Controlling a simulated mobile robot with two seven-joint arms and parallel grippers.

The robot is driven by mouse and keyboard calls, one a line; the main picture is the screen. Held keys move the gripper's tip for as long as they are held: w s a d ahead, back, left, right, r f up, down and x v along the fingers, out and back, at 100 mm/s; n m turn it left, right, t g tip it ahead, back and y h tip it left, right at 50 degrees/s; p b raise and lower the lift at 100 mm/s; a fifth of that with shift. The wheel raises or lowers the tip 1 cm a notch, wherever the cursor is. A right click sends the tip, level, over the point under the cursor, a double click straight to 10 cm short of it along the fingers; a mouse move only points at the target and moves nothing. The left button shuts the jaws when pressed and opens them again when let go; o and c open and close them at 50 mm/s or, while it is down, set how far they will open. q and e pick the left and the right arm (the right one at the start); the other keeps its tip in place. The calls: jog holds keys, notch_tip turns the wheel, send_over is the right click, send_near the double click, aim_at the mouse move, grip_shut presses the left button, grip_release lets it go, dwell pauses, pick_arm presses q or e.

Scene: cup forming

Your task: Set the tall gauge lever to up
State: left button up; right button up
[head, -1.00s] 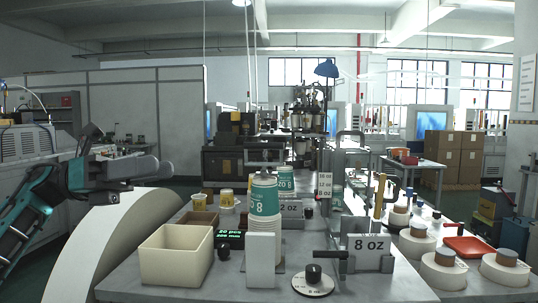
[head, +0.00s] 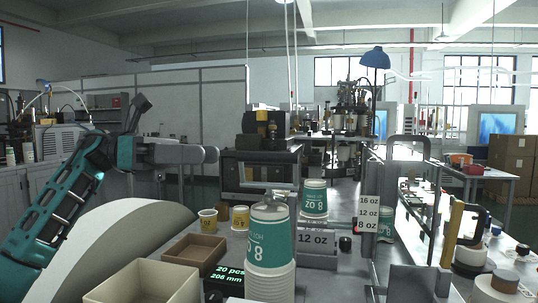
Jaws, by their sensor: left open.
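My left gripper (head: 214,154) is in the head view, raised at the left above the worktable and pointing right. It is seen from the side, open and empty, apart from everything on the table. A sign reading 16 oz, 12 oz and 8 oz (head: 368,213) stands near the middle. A 12 oz block (head: 316,238) with a dark knob (head: 345,243) beside it is to its left. I cannot tell which part is the tall gauge lever or how it is set. My right gripper is not in view.
A tall cup stack (head: 270,240) stands at the front middle, with another cup stack (head: 314,198) behind it. A cream bin (head: 146,284) and a brown tray (head: 194,249) are left of it. A grey upright frame (head: 407,138) and a yellow handle (head: 452,233) stand at the right.

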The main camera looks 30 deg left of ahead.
aim_at(264, 157)
pick_arm(q)
jog(key=p+x, duration=0.1)
jog(key=x, duration=1)
jog(key=shift+d, duration=0.15)
jog(key=shift+c, duration=0.2)
grip_shut()
